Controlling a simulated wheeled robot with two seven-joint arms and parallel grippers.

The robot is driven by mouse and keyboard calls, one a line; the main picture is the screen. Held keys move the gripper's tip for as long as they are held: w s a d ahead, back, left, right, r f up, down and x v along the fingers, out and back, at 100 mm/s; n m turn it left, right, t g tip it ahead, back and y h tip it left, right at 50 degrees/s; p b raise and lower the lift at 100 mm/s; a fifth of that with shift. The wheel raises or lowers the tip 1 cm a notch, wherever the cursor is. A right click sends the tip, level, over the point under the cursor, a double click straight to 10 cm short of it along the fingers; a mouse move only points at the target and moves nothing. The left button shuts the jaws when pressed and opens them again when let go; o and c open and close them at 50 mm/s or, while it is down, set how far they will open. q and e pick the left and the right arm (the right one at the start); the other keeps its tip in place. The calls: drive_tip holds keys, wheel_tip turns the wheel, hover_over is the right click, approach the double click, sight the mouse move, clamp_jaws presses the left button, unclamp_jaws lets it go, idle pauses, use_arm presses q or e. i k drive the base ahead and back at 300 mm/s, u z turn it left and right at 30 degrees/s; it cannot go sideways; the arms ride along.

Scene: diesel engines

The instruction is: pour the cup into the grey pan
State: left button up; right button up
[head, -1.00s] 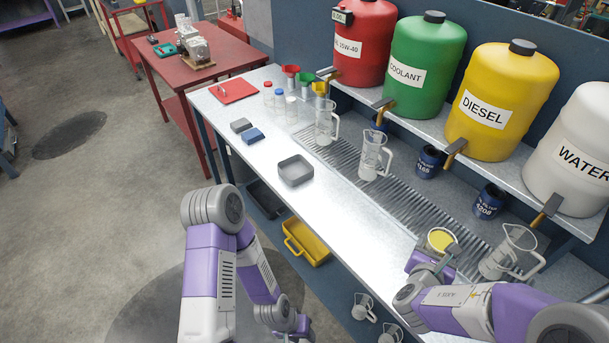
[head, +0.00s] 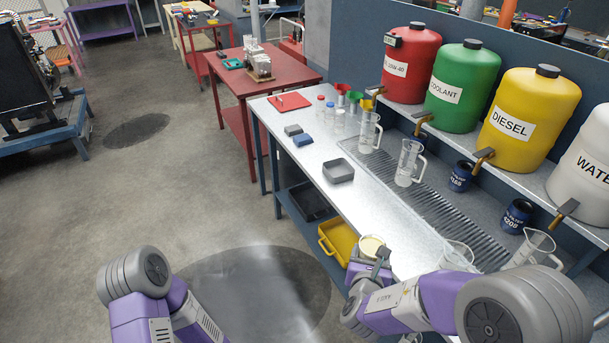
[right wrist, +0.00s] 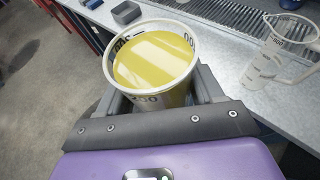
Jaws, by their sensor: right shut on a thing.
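My right gripper (head: 378,262) is shut on a white cup (head: 371,246) at the front edge of the bench. In the right wrist view the cup (right wrist: 160,98) sits upright between the fingers, nearly full of yellow liquid (right wrist: 150,60). The grey pan (head: 339,171) is a shallow square tray on the bench, farther back and left of the cup, and it looks empty. It also shows partly in the right wrist view (right wrist: 126,13). My left arm is at the lower left of the head view; its gripper is out of the frame.
Clear jugs (head: 409,163) stand along the drain grate (head: 440,212), some near my right arm. Dark blue cans (head: 516,216) stand under the drum taps. A grey block and a blue block (head: 303,140) lie beyond the pan. The bench between cup and pan is clear.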

sight(337, 170)
drive_tip(key=u, duration=0.3)
drive_tip(key=k, duration=0.4)
drive_tip(key=u, duration=0.45)
drive_tip(key=i, duration=2.2)
drive_tip(key=z, duration=1.2)
drive_tip(key=i, duration=0.75)
drive_tip(key=z, duration=0.5)
